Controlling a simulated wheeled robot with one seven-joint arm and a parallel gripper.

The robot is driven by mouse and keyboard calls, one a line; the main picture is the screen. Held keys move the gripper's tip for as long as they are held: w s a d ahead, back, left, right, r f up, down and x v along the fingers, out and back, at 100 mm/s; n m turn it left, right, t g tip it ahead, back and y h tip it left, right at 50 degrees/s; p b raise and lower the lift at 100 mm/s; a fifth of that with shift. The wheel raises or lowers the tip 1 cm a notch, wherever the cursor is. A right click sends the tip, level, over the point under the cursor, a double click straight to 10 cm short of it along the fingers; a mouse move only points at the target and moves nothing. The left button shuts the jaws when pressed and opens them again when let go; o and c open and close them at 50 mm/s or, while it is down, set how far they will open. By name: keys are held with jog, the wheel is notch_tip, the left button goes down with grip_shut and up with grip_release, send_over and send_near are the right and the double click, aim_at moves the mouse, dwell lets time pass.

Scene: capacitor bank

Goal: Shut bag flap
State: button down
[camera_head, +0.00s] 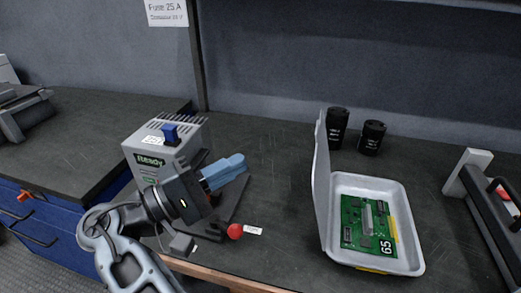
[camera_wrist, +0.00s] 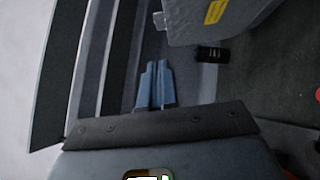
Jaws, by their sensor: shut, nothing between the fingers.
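A white open case (camera_head: 412,262) sits on the dark worktop at the right of centre in the head view. Its flap (camera_head: 321,185) stands upright along the case's left edge. A green circuit board (camera_head: 360,222) marked 65 lies inside. My gripper (camera_head: 238,165), with blue fingers, is shut and empty, left of the flap and clearly apart from it. In the wrist view the blue fingers (camera_wrist: 155,72) are together. A pale grey panel with a yellow label (camera_wrist: 215,12) shows at the top there, probably part of the case.
Two black cylinders (camera_head: 338,127) (camera_head: 371,138) stand behind the case. A grey machine reading Ready (camera_head: 150,162) and a red ball knob (camera_head: 235,231) are near my arm. A grey fixture (camera_head: 487,205) stands at the right. Worktop between gripper and flap is clear.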

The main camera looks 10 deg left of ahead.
jog(key=s+d+p+x, duration=0.1)
jog(key=s+d+x, duration=0.1)
jog(key=x, duration=0.9)
jog(key=shift+w+d+r+p, duration=0.2)
jog(key=shift+d+r+p, duration=0.05)
jog(key=shift+p, duration=0.1)
jog(key=shift+d, duration=0.1)
